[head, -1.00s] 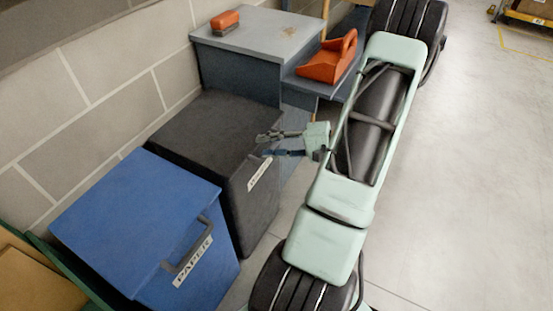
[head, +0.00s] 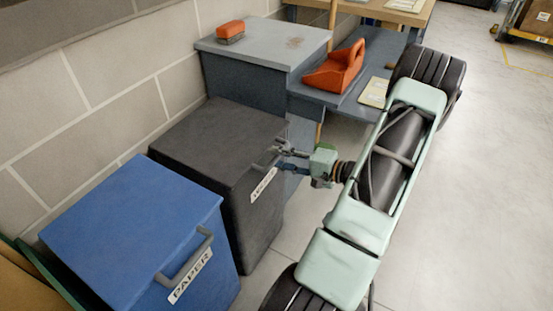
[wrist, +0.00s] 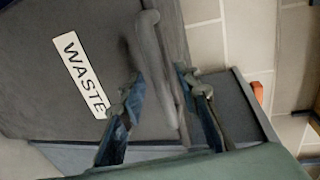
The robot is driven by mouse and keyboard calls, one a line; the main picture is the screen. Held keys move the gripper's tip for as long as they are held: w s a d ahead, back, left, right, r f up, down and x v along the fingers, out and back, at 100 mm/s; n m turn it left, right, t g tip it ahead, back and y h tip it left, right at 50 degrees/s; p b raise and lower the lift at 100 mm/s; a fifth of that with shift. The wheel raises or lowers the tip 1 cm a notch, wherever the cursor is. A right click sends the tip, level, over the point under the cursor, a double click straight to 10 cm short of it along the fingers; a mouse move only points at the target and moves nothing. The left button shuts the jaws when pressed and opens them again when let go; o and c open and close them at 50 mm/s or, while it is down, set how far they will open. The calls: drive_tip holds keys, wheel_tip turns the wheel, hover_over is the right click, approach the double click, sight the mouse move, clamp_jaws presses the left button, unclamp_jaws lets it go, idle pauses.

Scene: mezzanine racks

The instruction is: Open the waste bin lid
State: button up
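The waste bin (head: 215,135) is a dark grey box with a closed lid, standing against the wall. Its front bears a white WASTE label (head: 264,185), which also shows in the wrist view (wrist: 80,75). The grey bar handle (wrist: 166,75) is at the lid's front edge. My gripper (head: 277,149) is at the handle's far end. In the wrist view my gripper (wrist: 158,82) has its fingers apart, one on each side of the handle. I cannot tell whether either finger touches it.
A blue PAPER bin (head: 135,220) stands beside the waste bin, nearer to me. Behind is a grey cabinet (head: 262,50) with an orange brush (head: 230,32) on top. A lower bench holds an orange tool holder (head: 335,70). Open floor (head: 470,200) lies on the right.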

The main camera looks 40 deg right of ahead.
drive_tip(key=shift+w+a+f, duration=0.1)
drive_tip(key=shift+w+a, duration=0.15)
drive_tip(key=shift+w, duration=0.35)
clamp_jaws()
